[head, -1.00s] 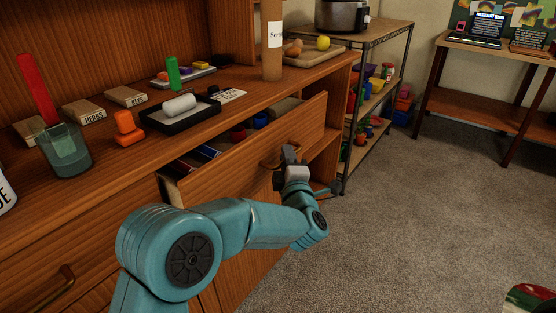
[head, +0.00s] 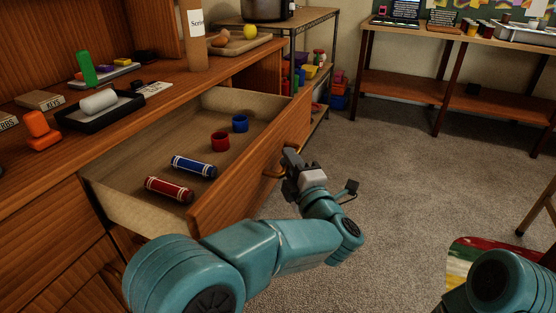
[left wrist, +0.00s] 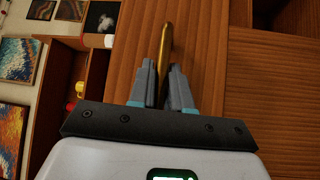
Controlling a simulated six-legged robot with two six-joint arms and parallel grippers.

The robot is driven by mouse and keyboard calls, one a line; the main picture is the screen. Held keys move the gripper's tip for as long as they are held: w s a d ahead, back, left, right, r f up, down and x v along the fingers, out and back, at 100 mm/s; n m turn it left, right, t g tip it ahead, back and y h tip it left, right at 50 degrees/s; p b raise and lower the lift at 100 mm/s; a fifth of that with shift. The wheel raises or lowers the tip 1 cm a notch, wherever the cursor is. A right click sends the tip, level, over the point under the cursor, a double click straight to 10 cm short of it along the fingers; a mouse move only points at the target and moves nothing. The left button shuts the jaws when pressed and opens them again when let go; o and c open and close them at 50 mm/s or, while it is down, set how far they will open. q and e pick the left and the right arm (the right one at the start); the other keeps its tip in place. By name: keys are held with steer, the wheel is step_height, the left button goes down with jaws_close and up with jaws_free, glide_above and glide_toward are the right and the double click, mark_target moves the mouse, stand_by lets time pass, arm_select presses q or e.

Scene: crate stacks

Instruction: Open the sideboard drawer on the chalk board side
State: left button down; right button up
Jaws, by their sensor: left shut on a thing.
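The sideboard drawer (head: 216,213) stands well open in the head view, pulled out from the wooden sideboard (head: 45,225). Inside it lie a blue cylinder (head: 194,166), a red cylinder (head: 169,189), a red cup-like piece (head: 220,141) and a blue one (head: 240,123). My left gripper (head: 288,163) is at the drawer front, shut on the brass handle (head: 272,173). In the left wrist view the handle (left wrist: 164,52) runs between the two fingers (left wrist: 165,88). My right gripper is not in view; a part of my right arm shows at the lower right.
On the sideboard top stand a black tray (head: 72,119) with a white roll, an orange piece (head: 39,130) and a tall cylinder (head: 194,40). A wire-framed shelf (head: 318,22) and a wooden table (head: 470,41) stand behind.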

arm_select(q)
steer(key=shift+s+d, duration=0.1)
steer(key=shift+d, duration=0.3)
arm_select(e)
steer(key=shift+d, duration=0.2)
arm_select(q)
steer(key=c, duration=1.2)
jaws_free()
steer(key=shift+o, duration=0.2)
steer(key=shift+a, duration=0.1)
